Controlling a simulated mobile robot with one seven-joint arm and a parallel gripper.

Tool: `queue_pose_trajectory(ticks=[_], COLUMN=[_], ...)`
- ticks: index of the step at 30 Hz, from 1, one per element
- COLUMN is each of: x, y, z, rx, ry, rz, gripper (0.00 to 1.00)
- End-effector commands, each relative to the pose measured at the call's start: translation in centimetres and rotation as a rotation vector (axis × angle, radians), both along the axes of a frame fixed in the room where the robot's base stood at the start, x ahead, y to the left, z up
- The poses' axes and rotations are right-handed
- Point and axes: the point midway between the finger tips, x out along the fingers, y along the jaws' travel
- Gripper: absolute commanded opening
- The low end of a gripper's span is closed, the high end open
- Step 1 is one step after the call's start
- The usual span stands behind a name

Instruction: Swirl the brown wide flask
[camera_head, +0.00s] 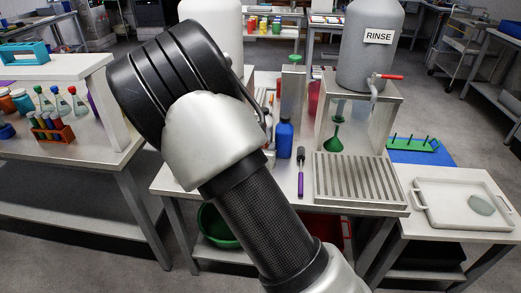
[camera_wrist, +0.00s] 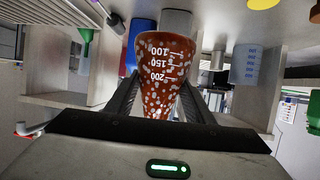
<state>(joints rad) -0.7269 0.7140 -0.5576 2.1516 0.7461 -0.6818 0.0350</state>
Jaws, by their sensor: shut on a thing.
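The brown flask (camera_wrist: 163,62) fills the middle of the wrist view. It is reddish brown with many pale speckles and white volume marks, and its wider end points to the top of the picture. My gripper (camera_wrist: 160,92) is shut on it, with one dark finger on each side of the narrower part. Whether the flask touches anything besides the fingers cannot be told. In the head view my arm hides both the gripper and the flask.
In the head view, a grey RINSE tank (camera_head: 366,50) stands above a slatted drain grate (camera_head: 360,180). A blue bottle (camera_head: 284,138) and a purple-handled brush (camera_head: 301,172) are beside the grate. A white tray (camera_head: 450,212) lies at right; a tube rack (camera_head: 52,131) stands at left.

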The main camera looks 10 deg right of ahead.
Motion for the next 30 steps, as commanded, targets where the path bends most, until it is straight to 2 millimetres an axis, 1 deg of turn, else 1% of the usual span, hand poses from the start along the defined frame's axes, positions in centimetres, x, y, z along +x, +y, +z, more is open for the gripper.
queue_pose_trajectory(ticks=[9, 15, 25, 26, 30], x=[0.0, 0.0, 0.0, 0.1, 1.8], y=[0.0, 0.0, -0.1, -0.1, 0.1], z=[3.4, 5.0, 5.1, 5.0, 5.0], rx=[0.0, 0.0, 0.0, 0.0, 0.0], ry=[-0.002, -0.002, -0.001, -0.001, -0.002], rz=[0.0, 0.0, -0.001, -0.001, 0.0], gripper=[0.21, 0.21, 0.21, 0.21, 0.21])
